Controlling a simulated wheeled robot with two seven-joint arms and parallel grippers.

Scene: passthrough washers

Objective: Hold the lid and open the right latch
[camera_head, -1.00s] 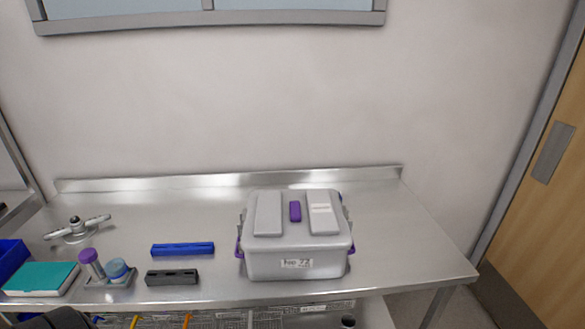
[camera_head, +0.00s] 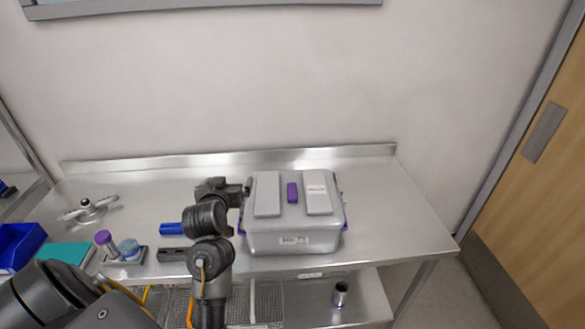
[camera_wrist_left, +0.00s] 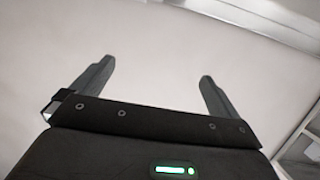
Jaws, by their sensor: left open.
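A grey lidded box (camera_head: 292,222) with purple trim stands on the steel table. Its lid (camera_head: 293,195) is on, with two raised pads and a purple piece (camera_head: 292,192) in the middle. A purple latch (camera_head: 346,228) shows at the box's right side; the left side is partly hidden by my arm. My left gripper (camera_head: 243,191) is just left of the lid in the head view, at about lid height; contact cannot be told. In the left wrist view its two fingers (camera_wrist_left: 152,85) are apart with nothing between them. My right gripper is not in view.
Left of the box on the steel table (camera_head: 400,215) lie a blue bar (camera_head: 171,228), a dark bar (camera_head: 175,254), a holder with purple and blue-capped containers (camera_head: 122,250), and a grey three-armed piece (camera_head: 90,210). The table right of the box is clear.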

